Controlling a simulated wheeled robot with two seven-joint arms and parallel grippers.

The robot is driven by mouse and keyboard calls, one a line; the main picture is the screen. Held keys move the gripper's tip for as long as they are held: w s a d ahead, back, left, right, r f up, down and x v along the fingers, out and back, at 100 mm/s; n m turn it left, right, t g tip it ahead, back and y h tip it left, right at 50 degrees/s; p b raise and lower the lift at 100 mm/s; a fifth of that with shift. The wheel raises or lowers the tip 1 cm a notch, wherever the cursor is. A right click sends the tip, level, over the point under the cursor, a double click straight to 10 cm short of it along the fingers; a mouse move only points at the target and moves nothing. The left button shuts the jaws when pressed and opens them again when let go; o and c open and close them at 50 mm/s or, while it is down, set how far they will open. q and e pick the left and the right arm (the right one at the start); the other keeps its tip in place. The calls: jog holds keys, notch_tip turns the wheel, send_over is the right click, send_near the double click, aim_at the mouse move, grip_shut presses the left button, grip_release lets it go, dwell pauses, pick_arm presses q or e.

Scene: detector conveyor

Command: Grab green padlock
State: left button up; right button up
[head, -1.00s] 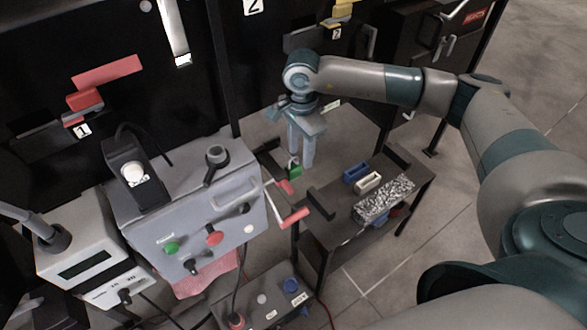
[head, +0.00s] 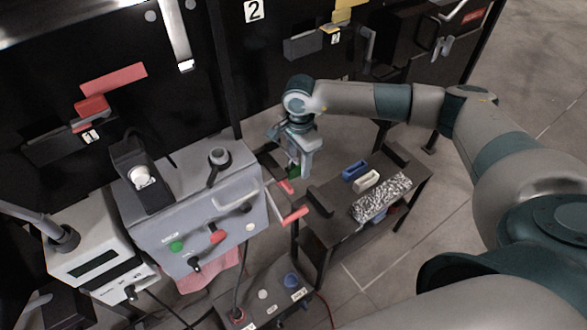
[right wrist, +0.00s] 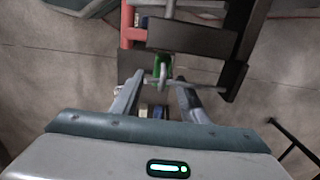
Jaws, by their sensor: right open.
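The green padlock (head: 293,171) sits low beside the red-handled bar, partly hidden by my right gripper (head: 300,166). In the right wrist view the green padlock (right wrist: 163,66), with a pale shackle, shows just ahead of the gap between the fingertips. My right gripper (right wrist: 160,84) is open, its two fingers on either side of the line to the padlock. I see nothing held, and I cannot tell whether a finger touches the padlock. My left gripper is not in view.
A grey control box (head: 205,215) with buttons and a red-handled bar (head: 292,215) stand left of the padlock. A dark bench (head: 330,232) with blue and white blocks and a speckled tray is to the right. A black cabinet wall (head: 60,60) is behind.

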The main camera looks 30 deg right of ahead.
jog(key=shift+c, duration=0.3)
grip_shut()
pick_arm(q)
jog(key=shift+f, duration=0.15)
pick_arm(e)
jog(key=shift+r, duration=0.1)
